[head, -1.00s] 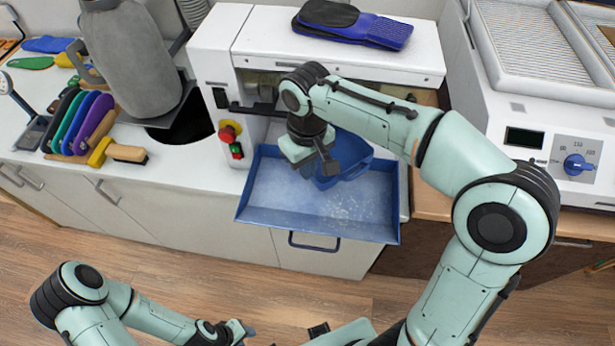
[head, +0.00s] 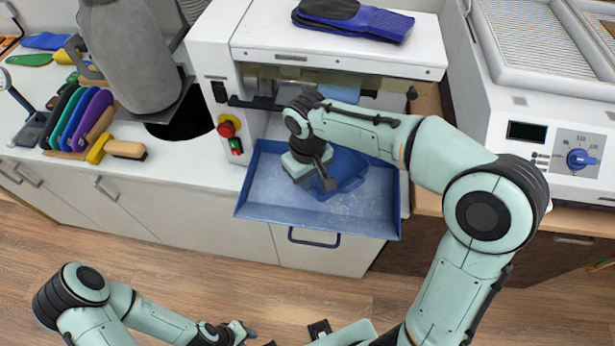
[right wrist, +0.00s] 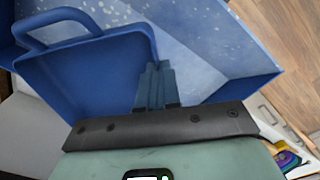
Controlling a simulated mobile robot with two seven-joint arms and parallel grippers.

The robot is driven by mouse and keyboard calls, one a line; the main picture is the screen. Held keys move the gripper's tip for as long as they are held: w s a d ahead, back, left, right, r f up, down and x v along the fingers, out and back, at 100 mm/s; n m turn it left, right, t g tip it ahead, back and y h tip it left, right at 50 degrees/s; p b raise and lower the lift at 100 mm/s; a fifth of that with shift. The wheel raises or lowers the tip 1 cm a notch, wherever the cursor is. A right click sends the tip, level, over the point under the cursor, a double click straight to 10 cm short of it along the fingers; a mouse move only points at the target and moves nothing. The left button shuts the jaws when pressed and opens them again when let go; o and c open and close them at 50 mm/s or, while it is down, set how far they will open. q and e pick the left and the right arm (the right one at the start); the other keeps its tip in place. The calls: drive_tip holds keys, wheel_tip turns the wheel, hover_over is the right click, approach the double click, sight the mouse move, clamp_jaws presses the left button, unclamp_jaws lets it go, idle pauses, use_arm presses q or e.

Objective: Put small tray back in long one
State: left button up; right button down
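The small blue tray (head: 349,167) has a loop handle, which shows at the upper left in the right wrist view. It is in or just over the right half of the long blue tray (head: 268,192); whether it touches the floor is unclear. The long tray has white dust on its floor and also shows in the right wrist view (right wrist: 215,45). My right gripper (head: 327,180) is shut on a side wall of the small tray (right wrist: 90,85); its fingers (right wrist: 156,85) overlap that wall. My left gripper (head: 242,333) is low in the head view, away from both trays, its fingers unclear.
The long tray juts out below a white machine (head: 340,45) with a red stop button (head: 227,129). Dark and blue insoles (head: 355,20) lie on top of it. Coloured tools and a brush (head: 125,149) lie on the left counter. A white heater unit (head: 555,125) stands right.

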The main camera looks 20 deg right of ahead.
use_arm(q)
drive_tip(key=shift+s+f, duration=0.2)
use_arm(e)
drive_tip(key=shift+f, duration=0.3)
drive_tip(key=c, duration=1.4)
unclamp_jaws()
drive_tip(key=shift+o, duration=0.2)
